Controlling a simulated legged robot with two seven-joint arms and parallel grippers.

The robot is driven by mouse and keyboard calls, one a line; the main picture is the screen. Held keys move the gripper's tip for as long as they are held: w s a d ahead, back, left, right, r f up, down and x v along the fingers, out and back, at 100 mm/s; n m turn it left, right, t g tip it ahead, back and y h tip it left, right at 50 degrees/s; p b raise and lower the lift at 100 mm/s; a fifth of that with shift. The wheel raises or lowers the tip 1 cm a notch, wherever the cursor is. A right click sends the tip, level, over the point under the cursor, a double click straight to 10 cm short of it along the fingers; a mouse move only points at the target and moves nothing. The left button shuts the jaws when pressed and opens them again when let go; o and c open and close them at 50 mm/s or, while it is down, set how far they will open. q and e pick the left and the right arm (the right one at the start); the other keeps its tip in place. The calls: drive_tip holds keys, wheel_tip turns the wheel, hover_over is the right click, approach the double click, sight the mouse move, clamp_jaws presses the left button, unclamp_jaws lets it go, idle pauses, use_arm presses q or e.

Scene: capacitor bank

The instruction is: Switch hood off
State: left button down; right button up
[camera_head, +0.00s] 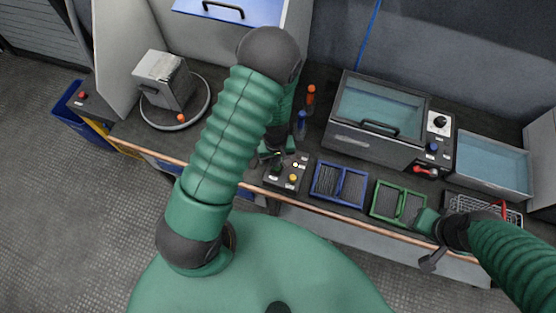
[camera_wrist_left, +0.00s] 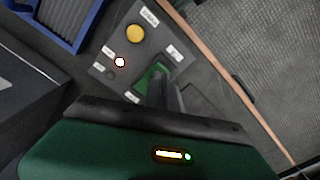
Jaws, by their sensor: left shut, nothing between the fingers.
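A dark control box (camera_head: 286,172) sits at the front edge of the bench in the head view. In the left wrist view, the control box (camera_wrist_left: 183,37) has a yellow button (camera_wrist_left: 135,34), a lit lamp (camera_wrist_left: 120,62) and a green switch (camera_wrist_left: 152,78). The labels are too small to read. My left gripper (camera_head: 275,153) is shut and empty, with its fingertips at the green switch; I cannot tell whether they touch it. The fingers partly cover the switch. My right gripper (camera_head: 428,222) is over the bench's front edge at right; its jaws are unclear.
A blue divided tray (camera_head: 313,191) and a green divided tray (camera_head: 374,204) lie right of the box. A lidded bath (camera_head: 340,137) stands behind them. Orange and blue bottles (camera_head: 302,119) stand behind my left gripper. A wire basket (camera_head: 512,216) is near my right arm.

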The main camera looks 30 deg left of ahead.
use_arm(q)
drive_tip(key=shift+d+f, duration=0.25)
drive_tip(key=shift+d, duration=0.1)
use_arm(e)
drive_tip(key=shift+d+f, duration=0.4)
